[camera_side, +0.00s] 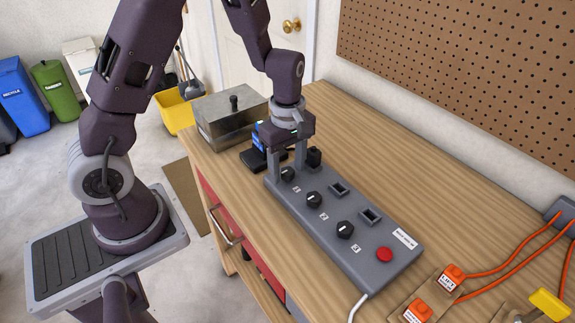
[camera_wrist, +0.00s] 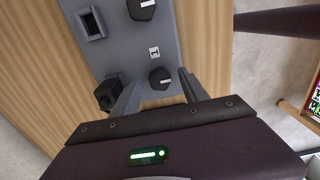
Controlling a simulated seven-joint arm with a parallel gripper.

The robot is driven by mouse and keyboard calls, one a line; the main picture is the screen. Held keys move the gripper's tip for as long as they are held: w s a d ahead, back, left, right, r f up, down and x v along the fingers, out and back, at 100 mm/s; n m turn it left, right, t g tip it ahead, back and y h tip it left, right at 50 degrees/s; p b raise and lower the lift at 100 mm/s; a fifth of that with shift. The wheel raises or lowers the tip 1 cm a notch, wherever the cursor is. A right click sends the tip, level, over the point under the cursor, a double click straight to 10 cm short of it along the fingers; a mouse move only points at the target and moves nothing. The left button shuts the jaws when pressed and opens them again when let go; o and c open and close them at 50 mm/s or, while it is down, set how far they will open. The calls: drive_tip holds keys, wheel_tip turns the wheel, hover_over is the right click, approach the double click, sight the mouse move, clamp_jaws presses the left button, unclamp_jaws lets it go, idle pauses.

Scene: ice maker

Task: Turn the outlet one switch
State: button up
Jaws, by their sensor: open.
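The grey outlet box (camera_side: 300,208) lies on the workbench with three black rotary switches along its near side. Switches 2 (camera_side: 314,199) and 3 (camera_side: 346,230) follow toward the near end. My gripper (camera_side: 287,163) points down at the far end of the box, open. In the wrist view its fingers (camera_wrist: 160,87) stand either side of switch 1, with gaps visible. I cannot tell the exact fingertip height.
A black plug (camera_side: 314,157) sits in the outlet beside switch 1. Two empty outlets (camera_side: 339,190) and a red button (camera_side: 384,254) are on the box. A metal box (camera_side: 230,120) stands behind. Orange cords (camera_side: 515,257) and plugs lie at right.

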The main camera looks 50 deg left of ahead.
clamp_jaws()
drive_tip(key=m, duration=0.8)
drive_tip(key=shift+m, duration=0.4)
drive_tip(key=m, duration=0.4)
drive_tip(key=shift+m, duration=2.5)
